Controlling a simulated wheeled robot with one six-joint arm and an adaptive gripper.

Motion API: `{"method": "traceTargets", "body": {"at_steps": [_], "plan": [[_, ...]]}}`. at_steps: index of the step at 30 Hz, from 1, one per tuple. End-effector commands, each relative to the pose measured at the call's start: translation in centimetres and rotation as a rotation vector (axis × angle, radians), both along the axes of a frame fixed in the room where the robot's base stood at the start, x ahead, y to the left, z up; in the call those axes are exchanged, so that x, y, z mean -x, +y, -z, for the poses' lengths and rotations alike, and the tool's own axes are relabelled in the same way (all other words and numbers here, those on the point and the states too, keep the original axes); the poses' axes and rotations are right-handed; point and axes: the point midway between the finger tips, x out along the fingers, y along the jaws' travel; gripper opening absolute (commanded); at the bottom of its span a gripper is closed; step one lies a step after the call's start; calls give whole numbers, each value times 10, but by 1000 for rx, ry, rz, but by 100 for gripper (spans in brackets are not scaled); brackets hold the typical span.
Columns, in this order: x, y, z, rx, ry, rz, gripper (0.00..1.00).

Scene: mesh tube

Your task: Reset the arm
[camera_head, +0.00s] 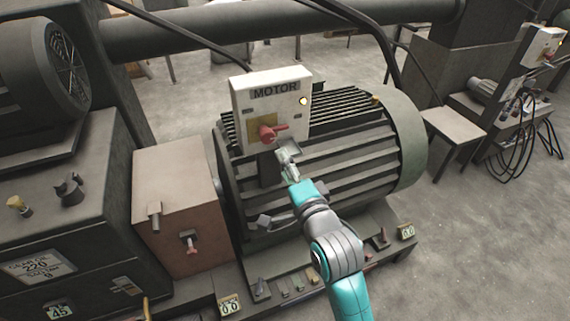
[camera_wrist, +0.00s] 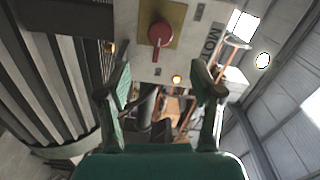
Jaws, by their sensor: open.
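My gripper (camera_head: 287,160) is at the end of my teal and grey arm, in front of the motor box, just below its red switch in the head view. In the wrist view my gripper (camera_wrist: 160,88) has its two fingers wide apart with nothing between them.
The big finned motor (camera_head: 340,160) stands behind my arm. A brownish box (camera_head: 175,205) and a dark gear unit (camera_head: 60,210) stand on the left. A pipe (camera_head: 270,25) crosses above, with dark cables near it. Open floor (camera_head: 480,240) lies on the right.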

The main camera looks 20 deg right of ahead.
Motion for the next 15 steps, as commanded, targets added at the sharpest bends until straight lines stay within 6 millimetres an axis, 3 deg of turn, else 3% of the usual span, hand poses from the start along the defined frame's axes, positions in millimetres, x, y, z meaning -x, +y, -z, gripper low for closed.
{"method": "traceTargets", "body": {"at_steps": [8, 11, 15], "plan": [[2, 0, 4, 9, 3, 0, 66], [12, 0, 17, 45, 15, 0, 66], [40, 1, 51, 150, 41, -3, 66]]}}
